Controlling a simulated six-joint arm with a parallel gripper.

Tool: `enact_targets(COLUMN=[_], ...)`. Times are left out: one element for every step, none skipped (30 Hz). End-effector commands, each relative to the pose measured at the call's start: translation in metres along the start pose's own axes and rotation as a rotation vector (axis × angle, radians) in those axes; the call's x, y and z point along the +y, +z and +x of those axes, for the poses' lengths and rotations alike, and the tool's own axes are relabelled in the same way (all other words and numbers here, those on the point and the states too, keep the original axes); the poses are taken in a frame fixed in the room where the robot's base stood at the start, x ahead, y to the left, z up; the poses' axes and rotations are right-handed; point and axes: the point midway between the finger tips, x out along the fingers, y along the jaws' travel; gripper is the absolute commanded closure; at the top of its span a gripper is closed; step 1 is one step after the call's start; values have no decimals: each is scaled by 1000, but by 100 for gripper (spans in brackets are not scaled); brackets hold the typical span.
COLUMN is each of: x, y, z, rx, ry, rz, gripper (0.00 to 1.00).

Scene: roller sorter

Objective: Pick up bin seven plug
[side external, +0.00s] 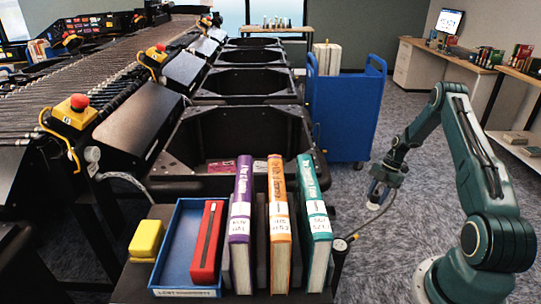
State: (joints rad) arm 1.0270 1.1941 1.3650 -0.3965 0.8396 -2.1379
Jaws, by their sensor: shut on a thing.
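My gripper (380,193) hangs at the right of the near bin, above the carpet, pointing down and to the left. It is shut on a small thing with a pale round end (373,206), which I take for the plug. The jaws hide most of it. A thin dark cable (362,228) runs from near the held thing down to a round fitting (340,244) at the cart's right edge. The near black bin (290,118) stands in the row beside the sorter, with flat books on its floor.
Upright purple (242,215), orange (280,225) and teal (315,220) books stand in front of the near bin. A blue tray (172,245) holds a red item. A blue cart (343,112) stands behind my gripper. Open carpet lies around my arm.

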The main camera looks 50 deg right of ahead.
Motion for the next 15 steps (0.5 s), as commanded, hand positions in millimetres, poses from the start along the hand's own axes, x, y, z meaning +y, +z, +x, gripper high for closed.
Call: enact_targets(x=[-2,-3,-5,-5,-6,-6,-7,-7,-7,-7,-7,-7,-7,-7,-7], y=[4,5,7,8,8,9,9,10,10,10,10,10,10,10,10], z=[-2,-2,-3,-4,-4,-4,-4,-4,-4,-4,-4,-4,-4,-4,-4], rx=[-1,-1,-1,0,0,0,0,0,0,0,0,0,0,0,0], ry=[1,1,1,1,1,0,0,0,0,0,0,0,0,0,0], rz=[0,0,0,0,0,0,0,0,-1,-1,-1,-1,-1,-1,-1], gripper=[91,91,91,91,91,91,91,91,91,91,91,91,91,91,91])
